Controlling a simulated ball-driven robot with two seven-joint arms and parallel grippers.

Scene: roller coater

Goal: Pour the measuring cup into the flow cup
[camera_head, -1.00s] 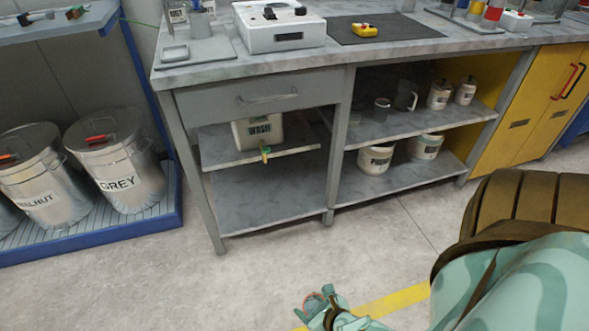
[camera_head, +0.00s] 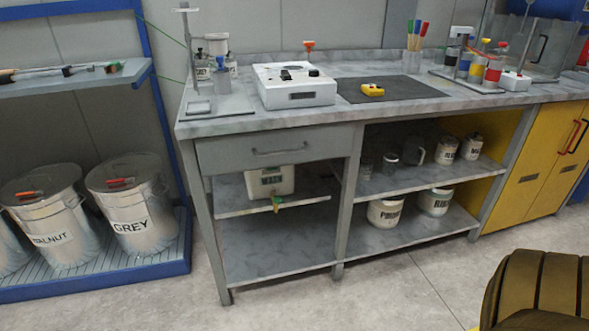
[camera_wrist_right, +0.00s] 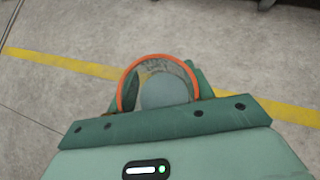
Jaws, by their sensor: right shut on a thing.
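In the right wrist view my right gripper (camera_wrist_right: 162,82) is shut on a clear round cup with an orange rim, which I take to be the measuring cup (camera_wrist_right: 186,64). I look down into its mouth, and a pale grey-blue round area shows inside; I cannot tell whether that is liquid or the bottom. It is held over the floor. In the head view a stand with a post (camera_head: 188,50) is at the bench's left end. A small grey vessel (camera_head: 217,45), possibly the flow cup, is beside the post above a clear container (camera_head: 222,82). My left gripper is out of view.
The bench (camera_head: 330,118) also carries a white instrument box (camera_head: 297,95), a dark mat (camera_head: 412,88) with a yellow device (camera_head: 372,90), and coloured jars (camera_head: 476,68). Bins (camera_head: 133,210) stand at left.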

